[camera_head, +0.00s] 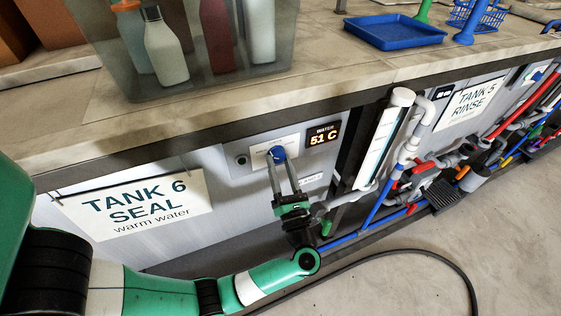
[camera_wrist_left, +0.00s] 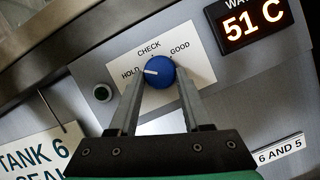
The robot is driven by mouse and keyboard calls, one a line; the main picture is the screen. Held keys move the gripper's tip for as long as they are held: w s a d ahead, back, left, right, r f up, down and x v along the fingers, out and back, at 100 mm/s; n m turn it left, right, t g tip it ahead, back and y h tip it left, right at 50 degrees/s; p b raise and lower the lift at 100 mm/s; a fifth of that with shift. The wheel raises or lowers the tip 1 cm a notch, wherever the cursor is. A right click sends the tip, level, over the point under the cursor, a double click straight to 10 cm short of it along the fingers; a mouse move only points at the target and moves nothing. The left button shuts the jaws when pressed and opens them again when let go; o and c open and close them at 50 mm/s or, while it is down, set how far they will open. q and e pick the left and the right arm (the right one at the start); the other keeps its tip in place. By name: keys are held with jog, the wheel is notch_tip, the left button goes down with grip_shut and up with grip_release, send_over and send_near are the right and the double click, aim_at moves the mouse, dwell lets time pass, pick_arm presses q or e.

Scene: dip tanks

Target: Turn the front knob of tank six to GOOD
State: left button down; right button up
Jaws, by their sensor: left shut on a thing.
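The blue front knob (camera_head: 278,153) sits on a white plate on the front panel of tank six. In the left wrist view the knob (camera_wrist_left: 159,71) has a white pointer mark directed left, at HOLD. CHECK is at the upper left of the knob and GOOD at the upper right. My left gripper (camera_head: 279,160) reaches up to the panel, its two fingers closed on either side of the knob; it also shows in the left wrist view (camera_wrist_left: 159,82). The tank six sign (camera_head: 135,203) reads SEAL, warm water. My right gripper is not in view.
A display (camera_head: 323,135) beside the knob reads 51 C. A grey pipe and white cylinder (camera_head: 384,140) stand right of the panel. A clear tank with bottles (camera_head: 185,75) is on the counter above. A dark hose (camera_head: 440,258) lies on the floor.

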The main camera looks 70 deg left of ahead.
pick_arm(q)
jog(key=m+t+h+p, duration=0.1)
jog(key=m+p, duration=0.3)
jog(key=r+m+t+h+p, duration=0.1)
jog(key=m+t+p, duration=0.1)
jog(key=m+p, duration=0.2)
jog(key=m+t+h+p, duration=0.1)
jog(key=m+p, duration=0.3)
jog(key=p, duration=0.2)
jog(key=shift+s+r, duration=0.35)
jog(key=shift+s, duration=0.05)
jog(key=m+h+p, duration=0.1)
jog(key=m+p, duration=0.2)
jog(key=p, duration=0.1)
jog(key=m+h+p, duration=0.1)
jog(key=m+p, duration=0.2)
jog(key=p, duration=0.2)
jog(key=m+h+p, duration=0.1)
jog(key=m+p, duration=0.2)
jog(key=p, duration=0.2)
jog(key=shift+r+m+g+h, duration=0.3)
jog(key=shift+r+g+h, duration=0.05)
jog(key=shift+g+h, duration=0.05)
jog(key=m+p, duration=0.2)
jog(key=shift+w+g+h+p, duration=0.1)
jog(key=shift+g+h+p, duration=0.2)
jog(key=shift+p, duration=0.05)
jog(key=shift+f+m+p, duration=0.15)
jog(key=shift+m+p, duration=0.15)
jog(key=shift+g, duration=0.3)
